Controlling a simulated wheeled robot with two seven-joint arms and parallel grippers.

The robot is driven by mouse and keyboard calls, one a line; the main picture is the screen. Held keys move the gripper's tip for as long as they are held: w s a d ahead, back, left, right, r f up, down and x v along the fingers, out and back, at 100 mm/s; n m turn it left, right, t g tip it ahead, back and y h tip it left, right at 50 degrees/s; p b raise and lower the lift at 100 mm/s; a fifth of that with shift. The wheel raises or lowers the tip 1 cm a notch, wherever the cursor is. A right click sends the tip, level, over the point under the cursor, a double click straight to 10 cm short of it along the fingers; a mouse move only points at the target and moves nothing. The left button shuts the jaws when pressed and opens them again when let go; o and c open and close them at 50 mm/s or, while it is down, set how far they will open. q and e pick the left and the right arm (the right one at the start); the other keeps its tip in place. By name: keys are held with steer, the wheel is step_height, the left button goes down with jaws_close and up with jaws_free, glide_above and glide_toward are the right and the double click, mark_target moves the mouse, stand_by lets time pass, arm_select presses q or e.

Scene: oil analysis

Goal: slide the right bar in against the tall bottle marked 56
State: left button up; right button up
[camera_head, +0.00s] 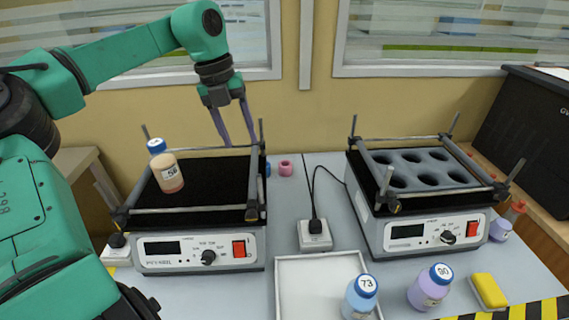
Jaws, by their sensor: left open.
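The tall bottle marked 56 (167,174), with pale orange contents and a blue cap, stands on the black platform (210,176) of the left shaker, towards its left side. The right bar (254,180) runs front to back along the platform's right edge, with a wide bare stretch between it and the bottle. My left gripper (240,145) is open, fingers pointing down, at the back right of the platform near the right bar's far end. I cannot tell whether the fingers touch the bar. My right gripper is not in view.
A second shaker (420,236) with a holed rack stands to the right. A white tray (298,292), bottles marked 73 (360,298) and 90 (429,288), and a yellow block (489,290) lie in front. A pink ring (286,168) and a power socket (315,236) sit between the shakers.

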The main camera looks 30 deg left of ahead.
arm_select(q)
glide_above(251, 188)
steer(key=f, duration=0.6)
steer(key=s+f+p, duration=0.1)
steer(key=f, duration=0.2)
steer(key=shift+a+f, duration=0.25)
steer(key=shift+f, duration=0.1)
steer(key=f, duration=0.1)
steer(key=w+f, duration=0.1)
steer(key=f, duration=0.1)
steer(key=shift+d, duration=0.15)
steer(key=shift+s+f, duration=0.1)
steer(key=shift+f, duration=0.25)
steer(key=shift+d, duration=0.1)
jaws_close()
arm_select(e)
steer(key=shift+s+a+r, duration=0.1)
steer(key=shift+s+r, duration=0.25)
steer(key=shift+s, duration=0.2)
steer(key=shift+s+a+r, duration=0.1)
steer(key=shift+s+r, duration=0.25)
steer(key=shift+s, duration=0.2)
